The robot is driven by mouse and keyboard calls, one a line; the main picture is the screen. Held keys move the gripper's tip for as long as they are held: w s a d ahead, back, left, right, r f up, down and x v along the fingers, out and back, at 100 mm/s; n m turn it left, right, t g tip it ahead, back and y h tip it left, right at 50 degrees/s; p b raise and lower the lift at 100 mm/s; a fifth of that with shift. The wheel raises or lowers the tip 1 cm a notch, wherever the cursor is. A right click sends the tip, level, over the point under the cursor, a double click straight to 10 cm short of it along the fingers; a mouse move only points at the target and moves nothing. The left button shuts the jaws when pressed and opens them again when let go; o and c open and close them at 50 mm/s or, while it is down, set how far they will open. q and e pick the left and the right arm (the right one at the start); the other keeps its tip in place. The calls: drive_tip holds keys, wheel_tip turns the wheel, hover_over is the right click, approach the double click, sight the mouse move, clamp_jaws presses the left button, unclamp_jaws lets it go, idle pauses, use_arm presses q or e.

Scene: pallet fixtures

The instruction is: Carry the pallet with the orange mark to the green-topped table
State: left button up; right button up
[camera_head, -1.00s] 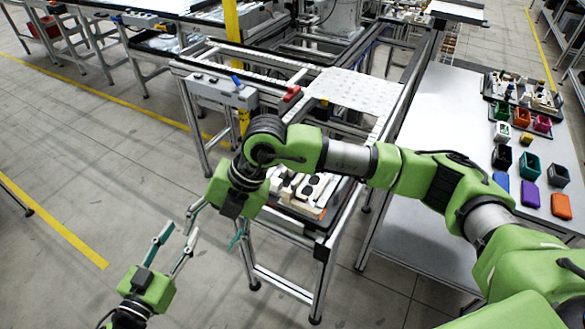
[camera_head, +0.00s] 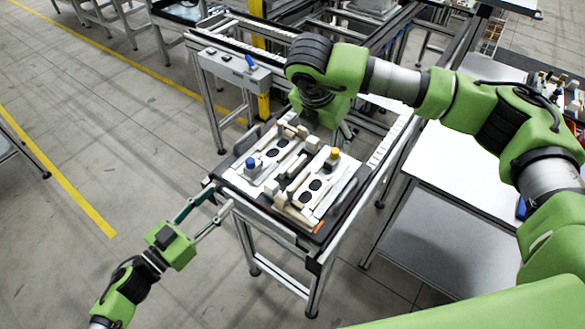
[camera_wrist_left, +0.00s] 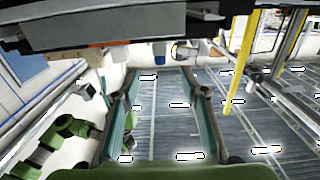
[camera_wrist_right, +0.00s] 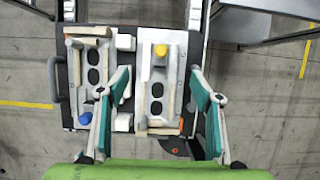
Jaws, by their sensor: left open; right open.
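The pallet with the orange mark (camera_head: 319,227) is a dark tray with a handle, carrying pale fixture blocks, a blue knob and a yellow knob. It lies on the near end of the conveyor frame. It also shows from above in the right wrist view (camera_wrist_right: 62,85). My left gripper (camera_head: 221,196) is open beside the pallet's left near edge; in the left wrist view, its fingers (camera_wrist_left: 158,75) are empty below the tray edge. My right gripper (camera_wrist_right: 160,72) is open above the pallet; in the head view its fingers are mostly hidden behind the arm. I see no green-topped table.
A white table (camera_head: 455,165) stands to the right with bins at its far end. The conveyor frame (camera_head: 390,140) runs back behind the pallet. A grey control box with a blue button (camera_head: 235,66) is at the back left.

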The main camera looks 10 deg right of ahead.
sight(247, 172)
use_arm(q)
drive_tip(key=x, duration=1.4)
drive_tip(key=shift+w+d+f, duration=0.1)
drive_tip(key=shift+w+d, duration=0.15)
use_arm(e)
drive_tip(key=x, duration=1.4)
drive_tip(key=shift+w+d+f, duration=0.1)
drive_tip(key=shift+w+d, duration=0.15)
